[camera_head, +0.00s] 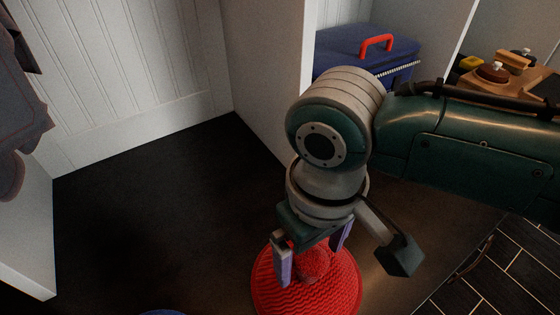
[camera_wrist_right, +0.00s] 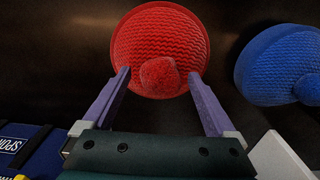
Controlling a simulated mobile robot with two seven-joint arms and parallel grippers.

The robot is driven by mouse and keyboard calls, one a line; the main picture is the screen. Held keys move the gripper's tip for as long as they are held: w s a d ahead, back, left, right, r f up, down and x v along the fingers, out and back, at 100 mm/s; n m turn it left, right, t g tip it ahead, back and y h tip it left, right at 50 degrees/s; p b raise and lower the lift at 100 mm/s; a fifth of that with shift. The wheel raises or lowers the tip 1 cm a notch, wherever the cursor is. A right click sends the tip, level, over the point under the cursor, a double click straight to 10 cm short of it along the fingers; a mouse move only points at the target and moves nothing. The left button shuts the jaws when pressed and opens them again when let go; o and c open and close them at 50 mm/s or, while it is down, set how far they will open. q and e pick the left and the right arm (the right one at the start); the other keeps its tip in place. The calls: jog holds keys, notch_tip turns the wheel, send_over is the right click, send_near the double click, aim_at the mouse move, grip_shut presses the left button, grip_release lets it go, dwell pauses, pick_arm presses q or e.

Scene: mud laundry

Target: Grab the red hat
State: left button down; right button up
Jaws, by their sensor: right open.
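The red hat (camera_head: 333,291) is a knitted beanie with a round pom-pom on top, lying on the dark surface at the bottom of the head view. It also shows in the right wrist view (camera_wrist_right: 160,35), with its pom-pom toward the gripper. My right gripper (camera_head: 314,262) is above the hat, pointing down, with its purple fingers apart on either side of the pom-pom. In the right wrist view the open fingers (camera_wrist_right: 160,72) flank the pom-pom with gaps on both sides. My left gripper is not in view.
A blue knitted hat (camera_wrist_right: 284,64) lies beside the red one; only its edge shows in the head view (camera_head: 163,312). A blue cooler bag (camera_head: 345,45) with a red handle stands behind a white partition (camera_head: 262,60). Grey clothing (camera_head: 20,115) hangs at left. Dark surface is clear left of the hat.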

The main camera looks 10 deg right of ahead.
jog(key=shift+f, duration=0.4)
jog(key=shift+r, duration=0.1)
jog(key=shift+c, duration=0.4)
grip_shut()
